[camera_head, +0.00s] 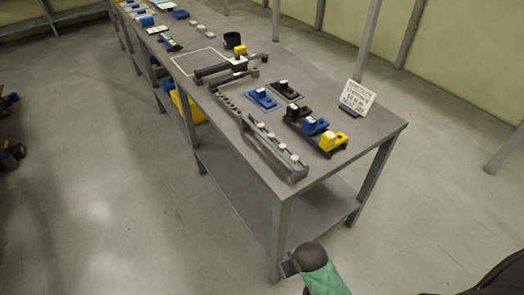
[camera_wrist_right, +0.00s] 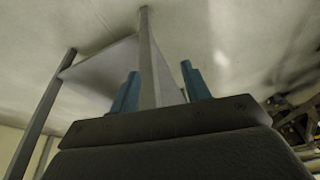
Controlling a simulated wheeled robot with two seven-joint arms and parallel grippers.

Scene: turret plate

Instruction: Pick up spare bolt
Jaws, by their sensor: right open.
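I cannot single out the spare bolt for certain. Several small pale round-topped pieces (camera_head: 281,146) sit in a long grey rack (camera_head: 250,124) along the near left edge of the table. My right gripper shows in the head view (camera_head: 289,268), low and outside the table, near a front leg. In the right wrist view (camera_wrist_right: 160,82) its two blue fingers stand apart. A table leg shows behind the gap, and nothing is seen held. My left gripper is not in view.
The grey table (camera_head: 362,137) carries blue (camera_head: 262,99), black (camera_head: 285,90) and yellow (camera_head: 333,143) blocks, dark bar-shaped tools (camera_head: 226,67), a black cup (camera_head: 232,40) and a lettered sign (camera_head: 357,97). A lower shelf (camera_head: 250,199) lies underneath. The floor around the table's near end is clear.

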